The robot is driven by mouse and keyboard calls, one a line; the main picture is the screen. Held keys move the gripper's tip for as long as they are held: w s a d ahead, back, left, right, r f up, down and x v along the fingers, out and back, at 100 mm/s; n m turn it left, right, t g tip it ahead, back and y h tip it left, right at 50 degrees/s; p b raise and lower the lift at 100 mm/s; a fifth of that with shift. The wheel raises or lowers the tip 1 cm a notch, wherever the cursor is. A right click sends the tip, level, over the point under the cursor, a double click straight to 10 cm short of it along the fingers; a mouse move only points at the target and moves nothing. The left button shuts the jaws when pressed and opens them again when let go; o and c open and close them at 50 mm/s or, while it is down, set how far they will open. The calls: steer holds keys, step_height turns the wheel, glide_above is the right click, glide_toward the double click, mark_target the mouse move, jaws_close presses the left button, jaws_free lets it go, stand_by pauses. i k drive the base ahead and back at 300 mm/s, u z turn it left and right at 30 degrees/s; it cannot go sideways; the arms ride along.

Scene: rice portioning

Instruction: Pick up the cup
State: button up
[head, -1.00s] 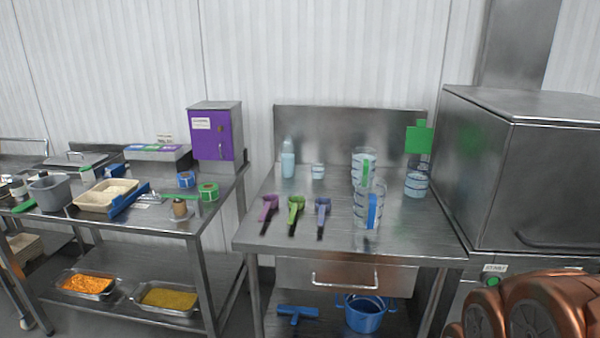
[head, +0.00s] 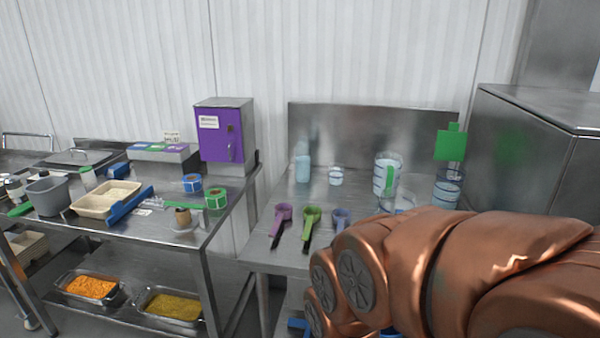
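Several clear vessels stand on the right steel table. A small clear cup (head: 336,177) stands upright near the back, right of a pale bottle (head: 302,168). A larger clear jug with a green handle (head: 381,172) stands to its right. Another clear vessel (head: 447,189) stands near the green sign. The front jug is mostly hidden behind my copper arm. Which vessel is the task's cup cannot be told. My arm reaches in from the right over the table's front, and my gripper's fingers do not show.
Purple (head: 283,213), green (head: 312,214) and blue (head: 341,216) scoops lie on the table's front left. A large steel machine (head: 540,140) stands at the right. The left table (head: 150,230) holds a beige tray (head: 106,196), a grey bin and tape rolls.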

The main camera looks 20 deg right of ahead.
mark_target(336, 170)
steer(key=z, duration=0.15)
steer(key=i, duration=1.25)
steer(key=z, duration=0.15)
